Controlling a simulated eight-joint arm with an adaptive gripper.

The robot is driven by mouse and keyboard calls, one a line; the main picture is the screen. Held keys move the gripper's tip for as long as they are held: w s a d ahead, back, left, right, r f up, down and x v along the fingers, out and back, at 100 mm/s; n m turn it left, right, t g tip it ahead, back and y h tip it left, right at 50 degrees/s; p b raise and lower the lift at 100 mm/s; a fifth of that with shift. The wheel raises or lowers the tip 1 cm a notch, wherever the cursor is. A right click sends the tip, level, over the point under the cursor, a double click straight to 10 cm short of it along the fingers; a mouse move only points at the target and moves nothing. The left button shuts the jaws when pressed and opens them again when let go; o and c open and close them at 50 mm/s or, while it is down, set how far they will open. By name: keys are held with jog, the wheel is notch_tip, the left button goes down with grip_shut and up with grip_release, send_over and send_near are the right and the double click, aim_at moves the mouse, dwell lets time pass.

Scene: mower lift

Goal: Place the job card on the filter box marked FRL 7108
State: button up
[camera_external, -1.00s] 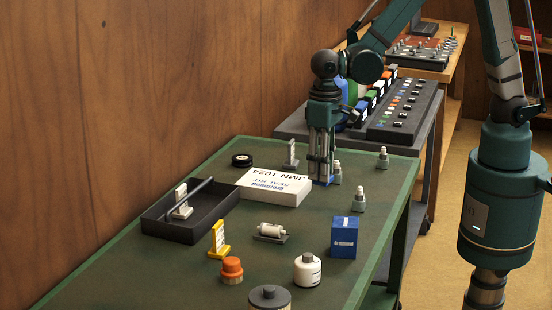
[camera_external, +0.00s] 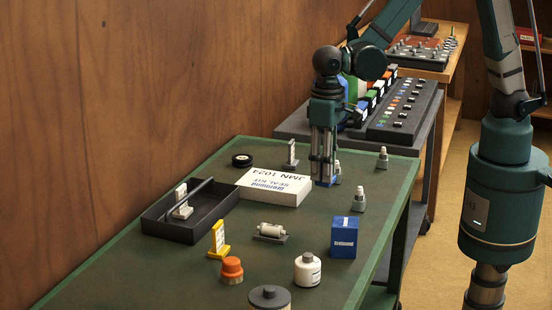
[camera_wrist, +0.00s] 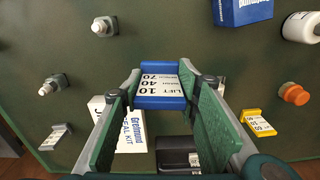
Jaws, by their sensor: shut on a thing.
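My gripper (camera_external: 323,180) points down beside the right end of the white box, low at the green table. In the wrist view my gripper (camera_wrist: 160,95) is shut on the job card (camera_wrist: 160,88), a blue holder with a white face reading LIFT, 10, 40, 70. A blue box (camera_external: 344,238) stands at the front right of the table and is partly seen in the wrist view (camera_wrist: 243,12). No FRL 7108 marking is readable on it.
The white seal kit box (camera_external: 273,187), marked JMN 1024, lies close left of my gripper. A black tray (camera_external: 170,230), a yellow card stand (camera_external: 219,240), an orange-capped item (camera_external: 231,270) and a white bottle (camera_external: 307,270) stand around. Small fittings (camera_external: 358,200) stand to the right.

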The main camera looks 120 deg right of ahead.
notch_tip(320, 180, up, 7)
jog(key=n+p, duration=0.1)
jog(key=p, duration=0.5)
send_over(346, 222)
jog(key=shift+r, duration=0.2)
jog(key=shift+w+f, duration=0.1)
jog(key=shift+f, duration=2.85)
jog(key=shift+f, duration=2.1)
jog(key=shift+f+b, duration=0.15)
jog(key=shift+b, duration=0.15)
jog(key=o, duration=0.9)
